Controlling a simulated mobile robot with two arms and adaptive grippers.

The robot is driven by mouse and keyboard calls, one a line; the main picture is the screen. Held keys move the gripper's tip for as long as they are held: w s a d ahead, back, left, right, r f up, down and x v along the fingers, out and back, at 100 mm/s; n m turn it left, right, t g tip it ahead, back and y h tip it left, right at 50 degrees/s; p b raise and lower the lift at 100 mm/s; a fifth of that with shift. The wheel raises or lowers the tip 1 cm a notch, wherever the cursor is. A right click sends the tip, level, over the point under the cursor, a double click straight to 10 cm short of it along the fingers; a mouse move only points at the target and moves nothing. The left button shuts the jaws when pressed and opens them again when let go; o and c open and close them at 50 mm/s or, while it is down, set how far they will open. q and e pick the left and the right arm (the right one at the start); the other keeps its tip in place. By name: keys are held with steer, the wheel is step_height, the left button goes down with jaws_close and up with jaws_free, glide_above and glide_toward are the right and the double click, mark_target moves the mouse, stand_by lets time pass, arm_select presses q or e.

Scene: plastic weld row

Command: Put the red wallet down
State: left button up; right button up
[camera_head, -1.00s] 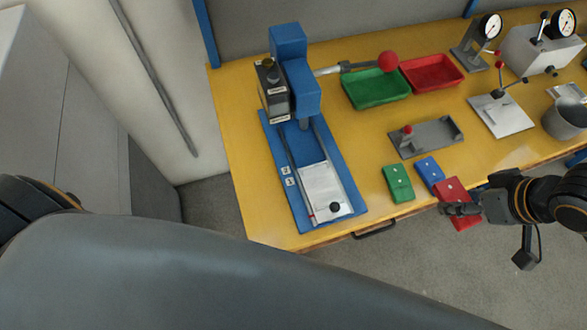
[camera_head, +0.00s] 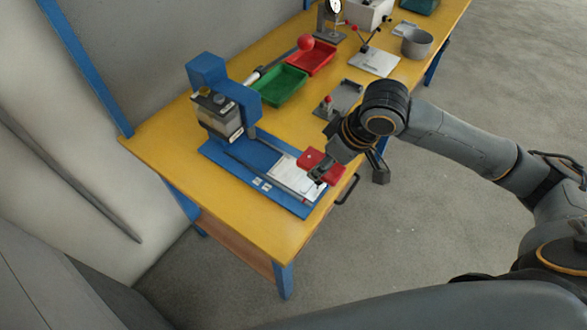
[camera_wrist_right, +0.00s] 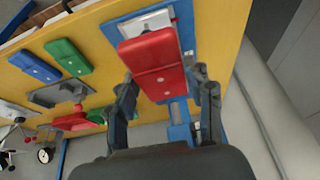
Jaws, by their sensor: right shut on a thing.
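The red wallet (camera_head: 312,160) is held in my right gripper (camera_head: 318,176) at the front of the blue press. It overlaps the white plate (camera_head: 288,178) on the press's blue base. In the right wrist view the red wallet (camera_wrist_right: 155,62) lies between the two fingers of my right gripper (camera_wrist_right: 165,88), with the white plate (camera_wrist_right: 150,20) partly behind it. I cannot tell whether the wallet touches the plate. My left gripper is not in view.
The blue press (camera_head: 215,105) stands on the yellow table (camera_head: 165,135). A green tray (camera_head: 280,86) and a red tray (camera_head: 312,60) lie behind. A blue wallet (camera_wrist_right: 35,67) and a green wallet (camera_wrist_right: 67,57) lie on the table in the right wrist view. A grey fixture (camera_wrist_right: 60,95) is near them.

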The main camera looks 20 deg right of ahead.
mark_target(311, 155)
steer(key=w, duration=0.1)
steer(key=w+a+f, duration=0.2)
steer(key=shift+w+a+f, duration=0.1)
steer(key=shift+w+f, duration=0.1)
steer(key=shift+w, duration=0.15)
steer(key=f, duration=0.1)
steer(key=w+a+f, duration=0.1)
steer(key=w+f, duration=0.1)
steer(key=shift+w+a+f+p, duration=0.25)
steer(key=shift+f+p, duration=0.05)
steer(key=shift+f, duration=0.05)
steer(key=shift+w+a+f, duration=0.15)
steer(key=shift+w+f, duration=0.25)
steer(key=shift+f, duration=0.15)
step_height(311, 155, down, 3)
steer(key=shift+r+p, duration=0.1)
steer(key=shift+p, duration=0.35)
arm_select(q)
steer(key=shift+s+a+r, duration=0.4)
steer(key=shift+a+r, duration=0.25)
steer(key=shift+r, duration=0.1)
arm_select(e)
steer(key=shift+f, duration=0.2)
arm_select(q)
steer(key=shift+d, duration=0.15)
arm_select(e)
steer(key=o, duration=1.1)
steer(key=shift+f, duration=0.1)
steer(key=shift+o, duration=0.3)
